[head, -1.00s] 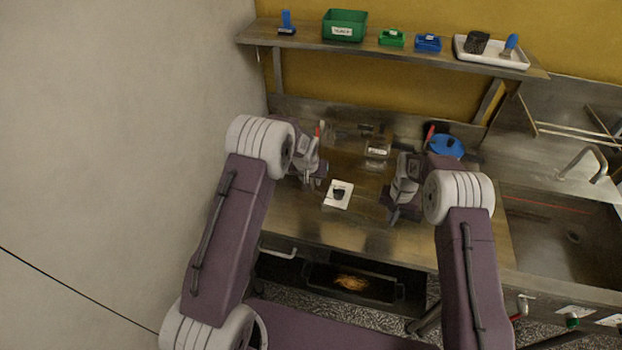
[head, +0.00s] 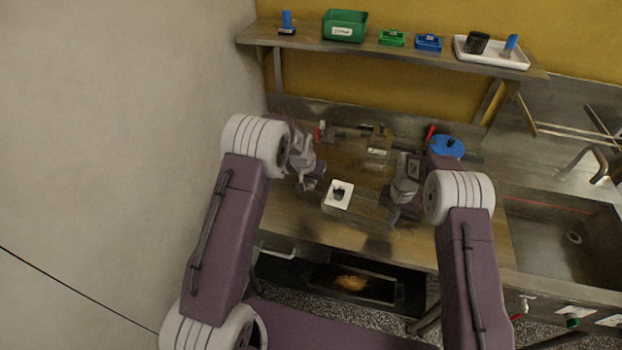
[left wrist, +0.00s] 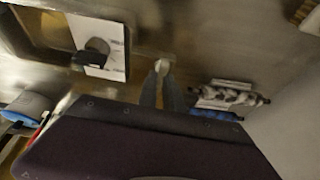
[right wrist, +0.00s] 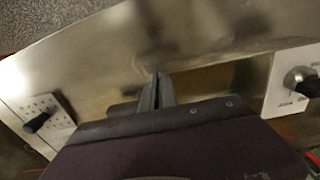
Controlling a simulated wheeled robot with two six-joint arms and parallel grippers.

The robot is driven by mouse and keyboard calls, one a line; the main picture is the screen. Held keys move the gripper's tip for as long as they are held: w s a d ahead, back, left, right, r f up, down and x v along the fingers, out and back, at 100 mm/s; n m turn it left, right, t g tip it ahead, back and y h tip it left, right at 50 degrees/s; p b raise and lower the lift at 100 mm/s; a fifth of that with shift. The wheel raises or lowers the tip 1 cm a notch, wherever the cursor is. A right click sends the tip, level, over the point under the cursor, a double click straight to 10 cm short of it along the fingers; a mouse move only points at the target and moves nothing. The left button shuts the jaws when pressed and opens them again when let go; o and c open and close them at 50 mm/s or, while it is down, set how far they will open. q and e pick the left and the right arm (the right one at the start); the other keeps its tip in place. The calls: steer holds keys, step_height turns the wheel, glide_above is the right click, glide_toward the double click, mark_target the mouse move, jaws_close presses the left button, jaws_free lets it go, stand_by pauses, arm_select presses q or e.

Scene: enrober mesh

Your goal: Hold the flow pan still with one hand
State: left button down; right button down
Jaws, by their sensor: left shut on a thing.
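A shallow steel pan-like shape (head: 368,208), which I take for the flow pan, lies faintly outlined on the bench between my grippers. A white plate with a dark knob (head: 339,195) sits at its left end; the left wrist view shows a similar plate (left wrist: 112,62). My left gripper (head: 311,186) is low beside that end. In the left wrist view its fingers (left wrist: 163,72) are shut on a small pale piece; I cannot tell whether this belongs to the pan. My right gripper (head: 394,218) is at the right end, its fingers (right wrist: 157,82) together with nothing visible between them.
A blue round item (head: 446,146) stands behind my right arm. A shelf above holds a green bin (head: 345,25), small trays and a white tray (head: 480,54). A sink (head: 560,235) is at right. A dark open space with a tray (head: 352,284) is below the front edge.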

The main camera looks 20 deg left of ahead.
arm_select(q)
steer(key=c, duration=1.5)
jaws_free()
steer(key=v, duration=1.2)
steer(key=shift+w, duration=0.1)
arm_select(e)
steer(key=c, duration=1.6)
jaws_free()
